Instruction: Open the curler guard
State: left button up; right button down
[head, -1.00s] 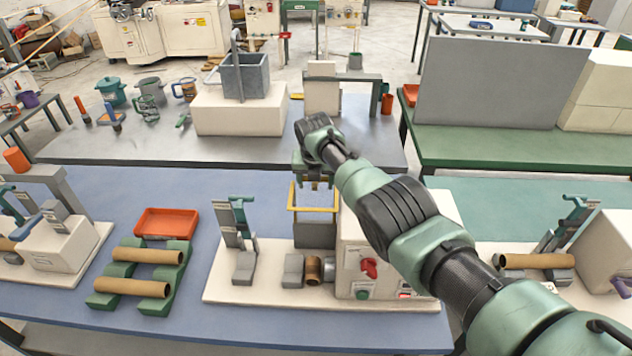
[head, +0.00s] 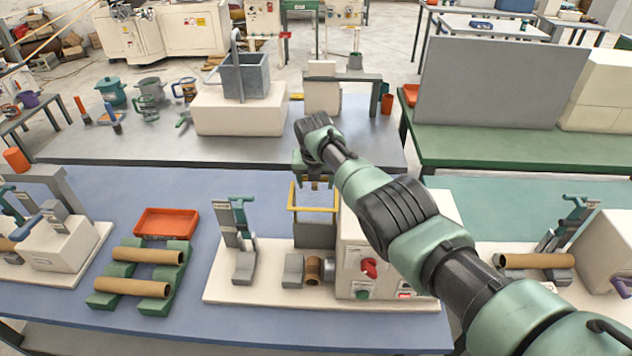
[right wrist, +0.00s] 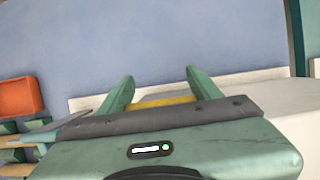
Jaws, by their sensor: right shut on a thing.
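The curler guard is a yellow bar frame (head: 312,210) above a grey block (head: 315,234) on the winding machine (head: 375,252), left of its white housing. My right gripper (head: 314,184) is at the far, upper end of the frame and is shut on it. In the right wrist view, the fingers (right wrist: 160,78) have the yellow guard bar (right wrist: 160,102) between them. The gripper body covers part of the bar. The guard's hinge cannot be made out. My left gripper is not in view.
A red knob (head: 369,267) and a brown tube piece (head: 313,269) are at the machine's front. To the left are a green rack (head: 181,258) with cardboard tubes and an orange tray (head: 164,223). The blue table (head: 150,325) is clear in front.

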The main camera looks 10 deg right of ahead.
jog(key=shift+s+a+f, duration=0.1)
jog(key=shift+s+f, duration=0.25)
jog(key=shift+f, duration=0.25)
jog(key=c, duration=0.7)
grip_release()
jog(key=shift+o, duration=0.5)
jog(key=shift+w, duration=0.3)
jog(key=p+v, duration=0.2)
jog(key=v, duration=0.1)
jog(key=shift+r+p, duration=0.25)
jog(key=shift+p, duration=0.05)
jog(key=shift+r, duration=0.3)
jog(key=shift+b+v, duration=0.5)
jog(key=shift+v, duration=1.4)
jog(key=shift+s+a, duration=0.1)
jog(key=shift+s, duration=0.05)
